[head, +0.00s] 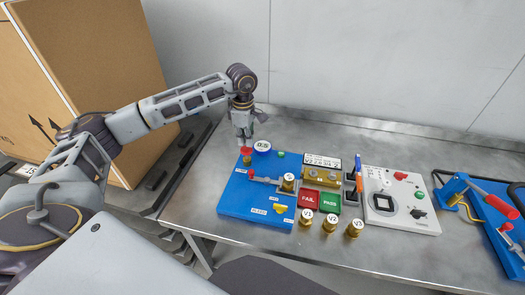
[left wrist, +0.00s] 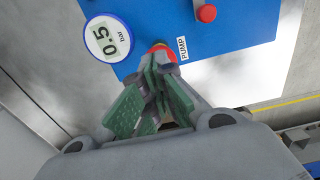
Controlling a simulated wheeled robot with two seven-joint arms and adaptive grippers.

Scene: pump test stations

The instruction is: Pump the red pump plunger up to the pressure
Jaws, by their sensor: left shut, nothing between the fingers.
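The red pump plunger (head: 246,151) stands at the back left of the blue pump board (head: 233,200), beside a round gauge (head: 262,146) that reads 0.5 bar. My left gripper (head: 243,141) points down, shut and empty, right over the plunger. In the left wrist view the green-padded fingers (left wrist: 158,85) are together, and the red plunger top (left wrist: 160,47) shows just beyond their tips, partly hidden by them. I cannot tell whether they touch. The PUMP label (left wrist: 181,48) is beside it, and the gauge (left wrist: 108,40) also shows there. My right gripper is not in view.
Red FAIL (head: 309,199) and green PASS (head: 329,202) plates lie right of the board, with several brass fittings (head: 329,223) in front. A white control box (head: 400,200) and another blue station (head: 500,235) stand farther right. A cardboard box (head: 95,80) is at left.

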